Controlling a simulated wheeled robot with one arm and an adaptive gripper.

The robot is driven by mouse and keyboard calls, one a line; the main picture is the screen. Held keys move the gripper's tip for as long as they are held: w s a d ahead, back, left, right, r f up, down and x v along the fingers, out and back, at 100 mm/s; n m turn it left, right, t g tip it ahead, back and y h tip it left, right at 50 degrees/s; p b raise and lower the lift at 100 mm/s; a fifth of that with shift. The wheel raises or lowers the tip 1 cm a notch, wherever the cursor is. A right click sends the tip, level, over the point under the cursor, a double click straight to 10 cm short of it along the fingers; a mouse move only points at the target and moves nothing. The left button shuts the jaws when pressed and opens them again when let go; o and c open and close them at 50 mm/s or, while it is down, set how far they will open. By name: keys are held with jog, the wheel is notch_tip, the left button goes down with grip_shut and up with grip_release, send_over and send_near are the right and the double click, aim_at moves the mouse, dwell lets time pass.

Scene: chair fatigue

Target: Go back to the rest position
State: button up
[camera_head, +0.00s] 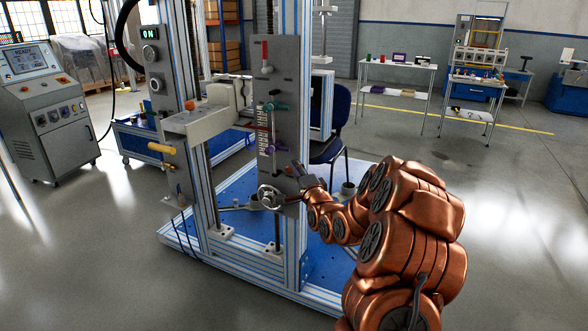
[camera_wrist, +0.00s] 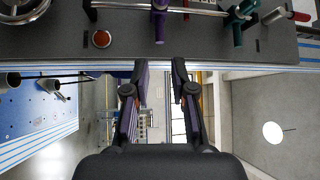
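My copper-coloured arm reaches from the lower right to the test rig's grey panel (camera_head: 273,85) in the head view. My gripper (camera_wrist: 159,66) shows in the wrist view with its two dark fingers apart and nothing between them. The panel's edge (camera_wrist: 200,50) lies just beyond the fingertips. A purple lever (camera_wrist: 159,22), a green lever (camera_wrist: 238,22) and a red-ended handle (camera_wrist: 299,16) sit on the panel. In the head view, the gripper's small tips are hard to make out beside the panel's lower end, near a round metal handwheel (camera_head: 270,197).
The rig stands on a blue base (camera_head: 325,262) with aluminium profile edges. A blue chair (camera_head: 338,125) is behind it. A control cabinet (camera_head: 45,108) stands at the left. Tables (camera_head: 398,66) stand at the back right. The floor (camera_head: 520,220) at the right is clear.

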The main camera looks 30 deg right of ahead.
jog(key=s+a+f+n+g+y, duration=0.1)
jog(key=s+a+f+n+g, duration=0.25)
jog(key=a, duration=0.35)
jog(key=s+a+f+n+g+y, duration=0.2)
jog(key=s+a+n+g, duration=0.15)
jog(key=a, duration=0.25)
jog(key=s+a+f+n+g+y, duration=0.1)
jog(key=s+a+f+n+g, duration=0.2)
jog(key=a, duration=0.4)
jog(key=s+a+r+n+g, duration=0.1)
jog(key=s+a+n+g, duration=0.25)
jog(key=s, duration=0.95)
jog(key=s+a+n+g, duration=0.3)
jog(key=s+a+g, duration=0.1)
jog(key=s, duration=0.9)
jog(key=s+a+r+n+g, duration=0.1)
jog(key=s+a+n+g, duration=0.25)
jog(key=s, duration=0.95)
notch_tip(320, 180, up, 20)
jog(key=m+p, duration=0.1)
jog(key=p, duration=1.8)
jog(key=shift+s, duration=0.15)
jog(key=shift+d+f, duration=0.1)
